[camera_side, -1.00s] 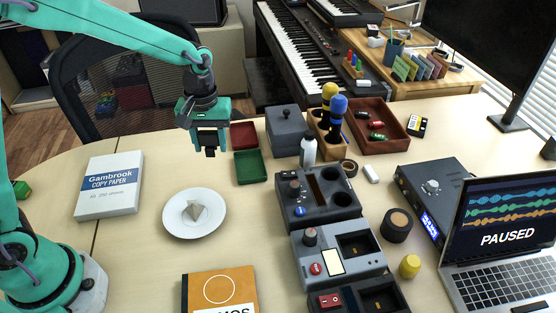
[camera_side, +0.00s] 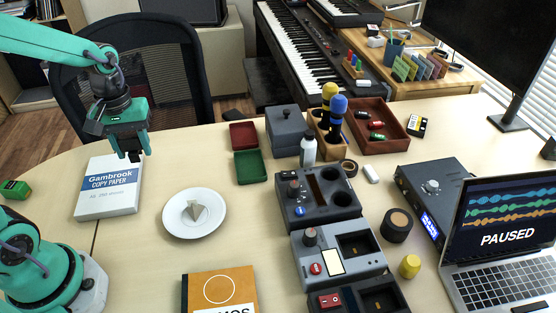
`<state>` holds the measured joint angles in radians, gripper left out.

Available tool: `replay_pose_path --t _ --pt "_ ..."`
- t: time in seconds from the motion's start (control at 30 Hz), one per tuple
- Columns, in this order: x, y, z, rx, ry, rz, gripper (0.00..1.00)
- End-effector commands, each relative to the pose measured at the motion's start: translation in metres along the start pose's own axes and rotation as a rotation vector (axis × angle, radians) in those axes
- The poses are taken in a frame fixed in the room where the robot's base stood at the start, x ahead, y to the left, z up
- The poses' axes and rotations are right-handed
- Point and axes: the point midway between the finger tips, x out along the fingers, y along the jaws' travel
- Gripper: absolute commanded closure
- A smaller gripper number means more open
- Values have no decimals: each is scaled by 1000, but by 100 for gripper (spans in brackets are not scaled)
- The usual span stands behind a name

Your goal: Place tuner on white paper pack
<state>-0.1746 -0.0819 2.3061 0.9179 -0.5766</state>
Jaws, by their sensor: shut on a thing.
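The white paper pack (camera_side: 107,200), with a blue band reading "Gambrook COPY PAPER", lies flat at the left of the table. My gripper (camera_side: 133,153) is above its far right corner, pointing down. It is shut on a small dark thing, the tuner (camera_side: 134,157), mostly hidden between the fingers. The tuner looks a little above the pack; I cannot tell the exact gap.
A white plate (camera_side: 175,228) with a grey pyramid (camera_side: 194,211) on it is right of the pack. A small green object (camera_side: 15,189) is at the left edge. Red (camera_side: 243,135) and green trays (camera_side: 249,167) and grey devices stand farther right.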

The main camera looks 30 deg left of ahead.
Motion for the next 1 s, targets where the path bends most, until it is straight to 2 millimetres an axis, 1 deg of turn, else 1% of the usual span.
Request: replay_pose_path --t 0.03,0.1,0.2,0.53,0.67,0.77,1.0 --pt "0 -8 3 -12 1 1 79" --pt "0 -16 7 -21 1 1 79" --pt "0 -23 10 -30 1 1 79" --pt "1 -28 12 -36 0 0 79" --pt "5 -33 7 -37 0 0 79" --pt "11 -40 2 -39 -2 -1 79" --pt "28 -64 -16 -40 -3 -1 79"
